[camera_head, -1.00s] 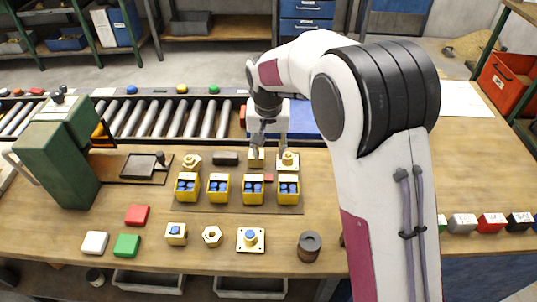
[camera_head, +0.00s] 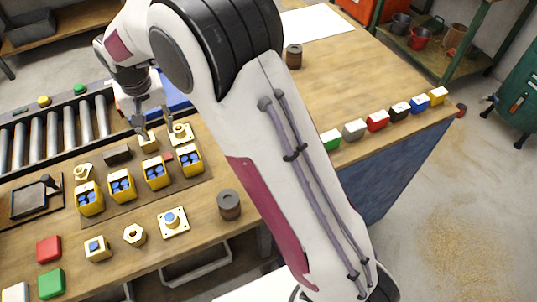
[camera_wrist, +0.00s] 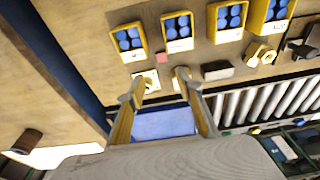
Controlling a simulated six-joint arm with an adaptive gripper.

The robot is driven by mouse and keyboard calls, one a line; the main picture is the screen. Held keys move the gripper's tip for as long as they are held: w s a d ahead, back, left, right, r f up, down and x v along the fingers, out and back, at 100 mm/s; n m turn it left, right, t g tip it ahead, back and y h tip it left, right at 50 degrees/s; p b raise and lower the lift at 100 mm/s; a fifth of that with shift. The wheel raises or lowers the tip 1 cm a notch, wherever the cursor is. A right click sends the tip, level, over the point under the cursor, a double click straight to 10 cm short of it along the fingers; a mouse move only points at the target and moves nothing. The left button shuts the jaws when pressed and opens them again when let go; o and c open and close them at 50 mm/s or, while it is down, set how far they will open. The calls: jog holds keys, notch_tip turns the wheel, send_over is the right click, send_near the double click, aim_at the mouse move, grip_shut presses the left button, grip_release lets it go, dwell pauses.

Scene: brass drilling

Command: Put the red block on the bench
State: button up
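Several red blocks are in view. A larger red block (camera_head: 48,249) lies on the bench (camera_head: 212,262) at the left, behind a green one. Another red block (camera_head: 377,121) sits in a coloured row along the right edge. A small red block (camera_head: 168,156) lies on the brown mat among the yellow bins, and it also shows in the wrist view (camera_wrist: 161,57). My gripper (camera_head: 152,122) is open and empty, fingers spread above a brass block (camera_head: 148,141) at the mat's back edge. In the wrist view my fingertips (camera_wrist: 156,85) are on either side of a brass piece.
Yellow bins (camera_head: 122,186) with blue contents stand on the mat. A roller conveyor (camera_head: 68,126) runs behind, with a blue panel (camera_wrist: 165,122) beside it. Brass parts (camera_head: 173,222) and a dark cylinder (camera_head: 229,204) stand at the front. The bench's right middle is clear.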

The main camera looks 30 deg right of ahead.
jog(key=s+d+r+t, duration=0.2)
jog(key=s+d+r, duration=1)
jog(key=s+r, duration=0.2)
jog(key=s+d+t, duration=0.1)
jog(key=s+d, duration=0.2)
jog(key=s, duration=0.6)
jog(key=s+d, duration=0.3)
jog(key=s, duration=0.6)
jog(key=shift+s+r+t, duration=0.2)
jog(key=shift+r+t, duration=0.1)
jog(key=shift+t, duration=0.1)
jog(key=shift+d, duration=0.1)
jog(key=shift+o, duration=0.8)
